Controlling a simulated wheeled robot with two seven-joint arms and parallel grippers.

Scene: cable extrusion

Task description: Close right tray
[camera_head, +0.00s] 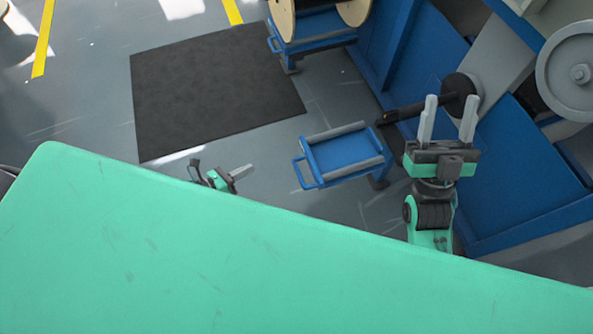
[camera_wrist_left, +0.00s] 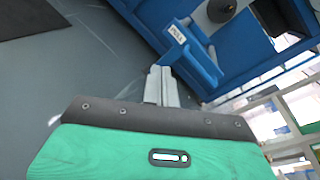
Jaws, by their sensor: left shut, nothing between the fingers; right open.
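An empty blue tray (camera_head: 345,153) with grey side rails stands out from the blue machine, its handle (camera_head: 300,173) toward the left. A second blue tray (camera_head: 312,28) farther back sits below a wooden spool. My left gripper (camera_head: 245,172) is shut and empty, left of the empty tray's handle and apart from it in the head view. In the left wrist view its fingers (camera_wrist_left: 161,75) point at a blue bar and labelled blue part (camera_wrist_left: 182,45); I cannot tell if they touch. My right gripper (camera_head: 447,112) is open and empty, right of the empty tray.
The blue machine (camera_head: 530,160) fills the right side, with a dark roller arm (camera_head: 420,106) behind my right gripper. A wooden spool (camera_head: 305,15) is at the top. A dark mat (camera_head: 210,90) lies on open grey floor at the left. My green body part covers the foreground.

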